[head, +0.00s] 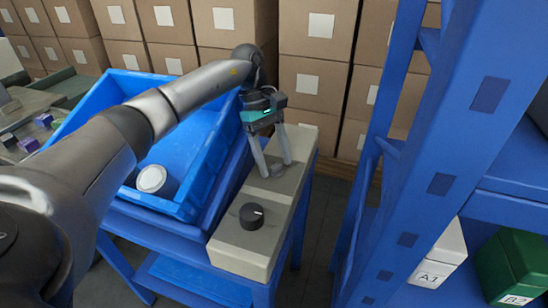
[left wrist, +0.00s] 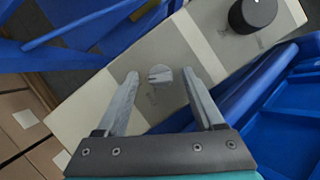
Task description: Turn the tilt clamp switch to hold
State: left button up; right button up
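A long grey-beige control box (head: 240,248) carries two round controls. One is a black knob (head: 252,215) with a white pointer mark, at its near end; it also shows in the left wrist view (left wrist: 252,14). The other is a small grey round switch (left wrist: 159,76) with a raised bar, near the box's middle. Labels are too small to read, so I cannot tell which is the tilt clamp switch. My left gripper (head: 276,168) points down over the box's far half. In the left wrist view its fingers (left wrist: 160,80) are apart, one each side of the grey switch. My right gripper is out of view.
A tilted blue tote (head: 190,205) with a white round item (head: 152,179) stands left of the box on a blue frame. Stacked cartons (head: 310,60) line the back. A blue rack (head: 450,130) stands at right, with a gap of floor between.

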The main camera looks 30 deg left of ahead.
pick_arm(q)
jog(key=shift+a+r, duration=0.1)
jog(key=shift+r, duration=0.15)
jog(key=p+v, duration=0.5)
jog(key=v, duration=0.9)
jog(key=shift+a+r, duration=0.2)
jog(key=shift+r, duration=0.05)
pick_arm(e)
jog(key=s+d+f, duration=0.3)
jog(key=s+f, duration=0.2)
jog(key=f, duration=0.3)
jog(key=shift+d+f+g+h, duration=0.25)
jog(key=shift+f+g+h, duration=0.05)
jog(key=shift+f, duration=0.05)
pick_arm(q)
jog(key=shift+w, duration=0.15)
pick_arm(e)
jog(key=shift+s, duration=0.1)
pick_arm(q)
jog(key=shift+d, duration=0.1)
